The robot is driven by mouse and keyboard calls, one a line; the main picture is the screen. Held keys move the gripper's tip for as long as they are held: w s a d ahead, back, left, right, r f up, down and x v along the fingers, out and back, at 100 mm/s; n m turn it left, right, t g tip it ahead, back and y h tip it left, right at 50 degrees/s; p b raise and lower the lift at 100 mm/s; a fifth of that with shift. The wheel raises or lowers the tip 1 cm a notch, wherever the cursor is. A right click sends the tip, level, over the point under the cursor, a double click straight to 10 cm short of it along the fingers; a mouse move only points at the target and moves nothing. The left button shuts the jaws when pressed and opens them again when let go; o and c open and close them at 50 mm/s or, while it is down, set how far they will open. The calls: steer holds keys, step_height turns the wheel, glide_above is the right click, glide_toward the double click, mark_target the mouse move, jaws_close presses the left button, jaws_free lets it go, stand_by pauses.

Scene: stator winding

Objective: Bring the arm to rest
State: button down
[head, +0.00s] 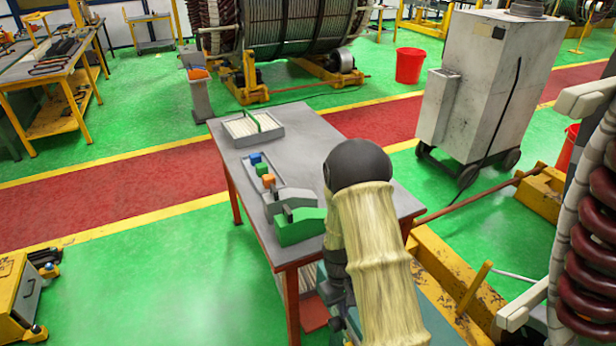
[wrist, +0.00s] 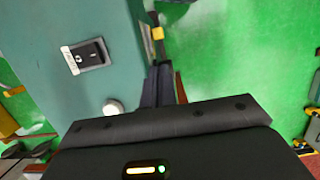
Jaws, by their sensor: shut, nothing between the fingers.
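My arm (head: 370,240), with a pale fabric-like cover and a dark rounded joint, reaches up in front of the right side of the grey-topped table in the head view. My gripper is not clearly visible there; the arm hides it or it is out of sight below. In the wrist view, my gripper (wrist: 160,70) shows as two dark fingers close together, shut with nothing between them. Beyond the fingers is a teal surface with a black switch (wrist: 86,55) and a round white knob (wrist: 113,107), and green floor.
The table (head: 310,150) holds a tray of pale strips (head: 253,128), small blue and orange blocks (head: 264,170) and a green block-like fixture (head: 300,226). A grey wheeled cabinet (head: 490,85) stands right of it. Yellow-framed equipment is at the right.

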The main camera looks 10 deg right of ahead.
steer(key=s+r+m+t, duration=0.1)
steer(key=s+r, duration=0.3)
steer(key=r, duration=0.7)
steer(key=s+a+r+m+t, duration=0.1)
steer(key=s+r+t, duration=0.3)
steer(key=r, duration=0.7)
steer(key=shift+s+r+m+y, duration=0.15)
steer(key=shift+s+m+y, duration=0.3)
steer(key=shift+m, duration=0.35)
steer(key=shift+s, duration=0.1)
